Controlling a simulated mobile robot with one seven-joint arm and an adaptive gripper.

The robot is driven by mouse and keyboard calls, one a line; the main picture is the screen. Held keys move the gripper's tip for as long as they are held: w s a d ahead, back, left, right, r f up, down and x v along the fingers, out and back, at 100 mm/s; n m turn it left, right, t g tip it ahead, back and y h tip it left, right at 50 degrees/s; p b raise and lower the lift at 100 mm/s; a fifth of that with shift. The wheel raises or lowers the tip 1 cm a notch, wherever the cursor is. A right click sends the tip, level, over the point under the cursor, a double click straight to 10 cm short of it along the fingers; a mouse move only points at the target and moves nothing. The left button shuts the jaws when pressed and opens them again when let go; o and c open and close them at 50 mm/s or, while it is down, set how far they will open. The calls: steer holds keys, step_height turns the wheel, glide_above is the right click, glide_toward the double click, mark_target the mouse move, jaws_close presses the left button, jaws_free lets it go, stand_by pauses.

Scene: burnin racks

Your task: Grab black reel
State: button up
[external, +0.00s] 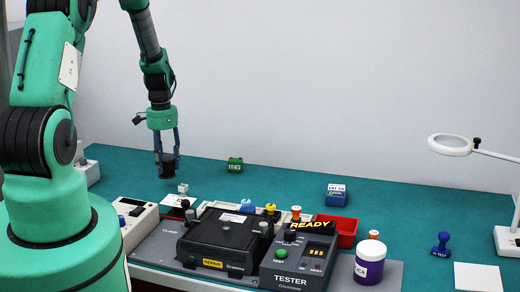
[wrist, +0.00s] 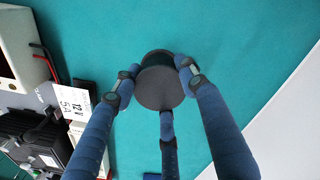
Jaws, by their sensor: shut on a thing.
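The black reel (wrist: 160,85) is a dark round piece between the blue fingers of my gripper (wrist: 160,92) in the wrist view. The fingers close around its sides. In the external view my gripper (external: 166,165) points down over the back left of the teal bench, with the dark reel (external: 168,171) at its fingertips. The reel looks close to the bench top; whether it touches the bench I cannot tell.
A small white block (external: 183,188) stands just in front of my gripper. A black REPAIR box (external: 222,240), a TESTER unit (external: 297,262) and a red bin (external: 345,230) fill the front. A green block (external: 235,164) and blue block (external: 336,195) stand farther right. The back of the bench is mostly clear.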

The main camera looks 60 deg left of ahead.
steer(key=shift+s+d+r, duration=0.15)
steer(key=shift+s+d, duration=0.8)
steer(key=shift+d, duration=0.2)
steer(key=shift+s+d+r, duration=0.15)
steer(key=shift+s+d, duration=0.75)
steer(key=shift+d, duration=0.2)
